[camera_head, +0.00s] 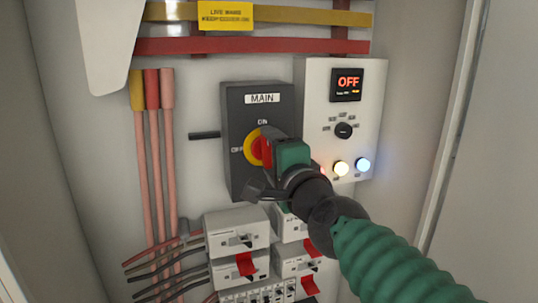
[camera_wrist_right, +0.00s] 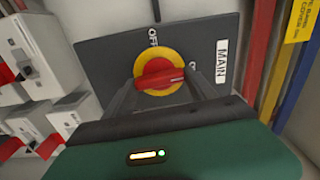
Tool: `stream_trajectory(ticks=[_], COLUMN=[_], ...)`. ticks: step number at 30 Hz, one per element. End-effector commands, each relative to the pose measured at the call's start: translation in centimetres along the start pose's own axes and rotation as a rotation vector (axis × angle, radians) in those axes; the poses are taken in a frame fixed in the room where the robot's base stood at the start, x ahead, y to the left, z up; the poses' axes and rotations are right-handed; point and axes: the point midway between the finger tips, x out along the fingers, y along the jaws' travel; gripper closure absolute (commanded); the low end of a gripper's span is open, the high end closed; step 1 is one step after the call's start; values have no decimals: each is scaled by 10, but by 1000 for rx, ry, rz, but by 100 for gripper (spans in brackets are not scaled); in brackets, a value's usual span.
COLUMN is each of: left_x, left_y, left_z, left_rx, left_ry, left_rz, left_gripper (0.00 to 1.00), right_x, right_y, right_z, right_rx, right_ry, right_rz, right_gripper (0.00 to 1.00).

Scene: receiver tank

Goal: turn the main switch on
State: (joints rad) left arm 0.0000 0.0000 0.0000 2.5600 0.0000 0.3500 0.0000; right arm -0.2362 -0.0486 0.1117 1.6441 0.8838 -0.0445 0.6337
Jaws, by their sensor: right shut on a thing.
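The main switch is a dark box (camera_head: 236,112) labelled MAIN, with ON marked above the knob and OFF to its left in the head view. Its red knob (camera_head: 256,150) sits in a yellow ring, and the red handle bar (camera_wrist_right: 160,79) also shows in the right wrist view. There the bar lies roughly left to right, one end towards the ON mark. My right gripper (camera_head: 268,150) is shut on the red handle, its fingers (camera_wrist_right: 163,88) on either side. The gripper hides part of the knob in the head view. My left gripper is not in view.
A light panel (camera_head: 372,100) right of the switch has a display reading OFF (camera_head: 348,82), a small dial and lit lamps. Breakers (camera_head: 236,228) with red levers sit below. Cables (camera_head: 153,150) run at left, and busbars (camera_head: 250,46) cross above.

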Motion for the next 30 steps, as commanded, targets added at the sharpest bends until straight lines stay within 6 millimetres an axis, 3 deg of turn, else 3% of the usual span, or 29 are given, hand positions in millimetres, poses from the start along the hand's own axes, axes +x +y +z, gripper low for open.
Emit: stream_trajectory(ticks=[21,22,26,30], left_x=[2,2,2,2], left_y=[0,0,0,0], left_z=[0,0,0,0], left_rx=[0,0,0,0], left_ry=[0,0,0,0], left_rz=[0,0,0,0], left_gripper=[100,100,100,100], right_x=[1,1,1,1], right_y=[7,7,6,5], right_z=[0,0,0,1], right_rx=[78,78,77,75], right_ry=[-3,-3,-2,-2], right_rz=[12,12,10,7], right_gripper=[75,31,14,13])
